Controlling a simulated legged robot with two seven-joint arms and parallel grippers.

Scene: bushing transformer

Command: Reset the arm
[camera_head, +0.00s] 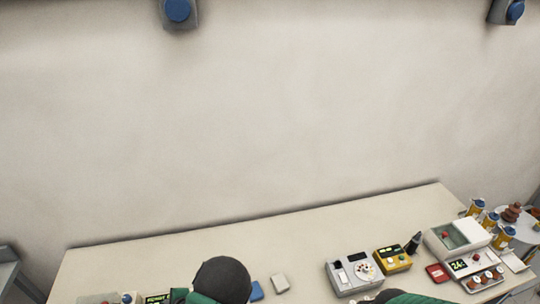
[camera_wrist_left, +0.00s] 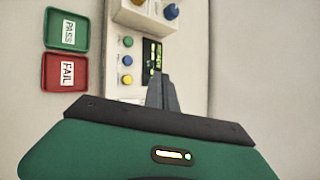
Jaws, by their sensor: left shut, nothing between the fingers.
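My left gripper (camera_wrist_left: 162,92) shows in the left wrist view with its fingers together and nothing between them. It is over or in front of a pale device (camera_wrist_left: 128,70) with coloured buttons and a small lit screen; the gap to it cannot be told. In the head view a dark rounded arm part with green (camera_head: 222,278) stands at the bottom edge, left of centre. Another dark and green arm part (camera_head: 400,297) shows at the bottom, right of centre. Neither gripper's fingers show in the head view.
The pale table (camera_head: 170,262) runs along the wall. A grey device (camera_head: 353,273), a yellow meter (camera_head: 392,260) and a white unit (camera_head: 458,236) stand at its right. A green PASS tray (camera_wrist_left: 67,30) and a red FAIL tray (camera_wrist_left: 65,72) lie beside the pale device. The table's back strip is clear.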

